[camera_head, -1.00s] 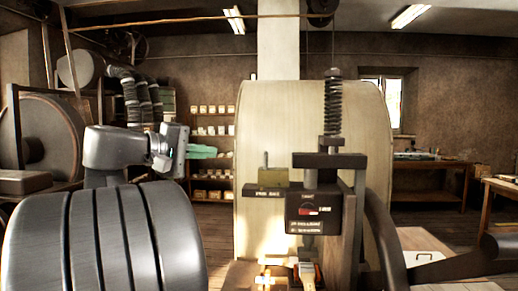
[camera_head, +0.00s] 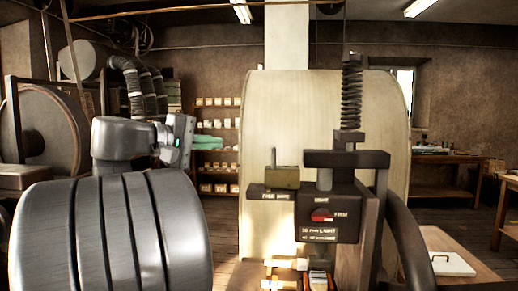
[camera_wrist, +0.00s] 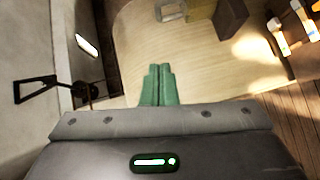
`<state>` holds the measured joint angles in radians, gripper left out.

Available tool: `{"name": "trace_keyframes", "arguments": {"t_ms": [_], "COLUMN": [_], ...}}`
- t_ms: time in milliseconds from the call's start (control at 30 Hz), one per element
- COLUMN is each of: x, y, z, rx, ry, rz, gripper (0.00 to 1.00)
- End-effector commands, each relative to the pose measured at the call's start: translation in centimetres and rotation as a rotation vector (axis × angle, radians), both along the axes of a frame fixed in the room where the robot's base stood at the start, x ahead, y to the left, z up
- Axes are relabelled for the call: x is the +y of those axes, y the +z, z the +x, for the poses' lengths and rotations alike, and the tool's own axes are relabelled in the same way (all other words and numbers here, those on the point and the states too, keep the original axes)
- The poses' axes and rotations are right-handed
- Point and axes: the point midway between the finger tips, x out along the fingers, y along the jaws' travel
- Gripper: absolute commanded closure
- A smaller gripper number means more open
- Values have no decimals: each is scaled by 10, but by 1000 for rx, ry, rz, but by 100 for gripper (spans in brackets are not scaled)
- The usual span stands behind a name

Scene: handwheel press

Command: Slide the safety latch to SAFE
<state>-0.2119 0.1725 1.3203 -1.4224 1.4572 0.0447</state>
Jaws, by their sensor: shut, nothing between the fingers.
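The safety latch (camera_head: 282,177) is a small olive block with an upright pin, in the head view. It sits on a dark ledge (camera_head: 256,194) with small white lettering that seems to read FREE and SAFE, left of the press head. I cannot tell exactly which mark it lines up with. My gripper (camera_head: 207,143) is left of the latch and higher, apart from it, its green fingers shut and empty. The fingers also show together in the wrist view (camera_wrist: 158,85), touching nothing.
The dark press head (camera_head: 330,213) carries a red-marked dial and a white label. A coiled spring (camera_head: 351,92) rises above it, and a large pale panel (camera_head: 255,120) stands behind. A bench with a white board (camera_head: 452,265) is at the right. Open air lies between gripper and latch.

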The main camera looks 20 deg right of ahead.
Motion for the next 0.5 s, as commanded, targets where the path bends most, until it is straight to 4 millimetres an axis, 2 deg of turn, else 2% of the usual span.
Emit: {"name": "trace_keyframes", "arguments": {"t_ms": [167,500], "x": [-23,-81], "y": [-2,-11], "z": [7,28], "rx": [3,3], "ry": [-4,-4], "rz": [0,0], "gripper": [100,100]}}
